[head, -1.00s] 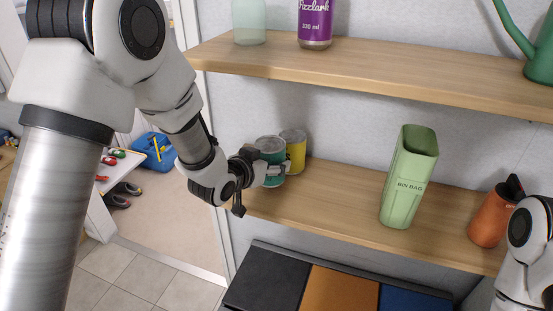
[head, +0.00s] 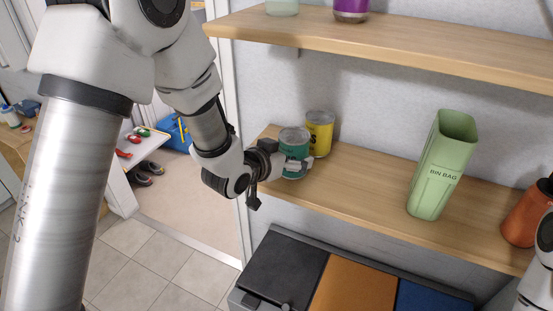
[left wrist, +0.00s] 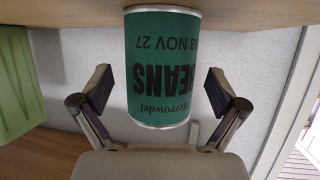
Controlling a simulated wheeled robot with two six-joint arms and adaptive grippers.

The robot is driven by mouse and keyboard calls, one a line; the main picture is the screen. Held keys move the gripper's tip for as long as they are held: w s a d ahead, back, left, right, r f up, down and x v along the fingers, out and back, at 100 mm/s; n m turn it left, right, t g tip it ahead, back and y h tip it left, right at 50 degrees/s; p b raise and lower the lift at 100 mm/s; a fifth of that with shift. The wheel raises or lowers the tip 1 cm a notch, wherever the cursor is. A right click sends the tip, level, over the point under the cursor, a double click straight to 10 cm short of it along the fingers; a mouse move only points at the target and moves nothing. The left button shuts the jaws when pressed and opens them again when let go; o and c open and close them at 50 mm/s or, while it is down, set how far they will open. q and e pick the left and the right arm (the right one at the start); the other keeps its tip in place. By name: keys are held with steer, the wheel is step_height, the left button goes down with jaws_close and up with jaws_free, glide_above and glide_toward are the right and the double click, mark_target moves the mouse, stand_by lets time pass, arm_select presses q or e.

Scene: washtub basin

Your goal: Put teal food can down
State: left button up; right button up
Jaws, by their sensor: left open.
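The teal food can (head: 294,143) stands upright on the lower wooden shelf (head: 370,187), near its left end. My left gripper (head: 298,166) is open at the can. In the left wrist view, which is upside down, the can (left wrist: 163,65) sits between the two spread fingers, with a visible gap on each side. Its base meets the shelf board, and its label reads "BEANS". The head view hides part of the can's lower side behind the gripper. My right gripper is out of view.
A yellow can (head: 319,133) stands right behind the teal can. A green bin-bag holder (head: 441,165) and an orange container (head: 524,218) stand farther right. The upper shelf (head: 390,52) hangs above. The shelf is clear between the cans and the green holder.

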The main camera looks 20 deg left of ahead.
arm_select(q)
steer(key=b+v, duration=0.6)
steer(key=v, duration=0.4)
steer(key=s+f+n+g+y, duration=0.1)
steer(key=s+f+g, duration=0.2)
steer(key=f, duration=0.9)
steer(key=s+f+n+g+y, duration=0.1)
steer(key=s+f+g, duration=0.2)
steer(key=f, duration=1)
steer(key=s+a+f+g+y, duration=0.1)
steer(key=s+f+g, duration=0.6)
steer(key=s+f, duration=1.2)
steer(key=shift+s+a+f+n, duration=0.35)
steer(key=shift+s+a+n, duration=0.05)
steer(key=shift+a, duration=0.05)
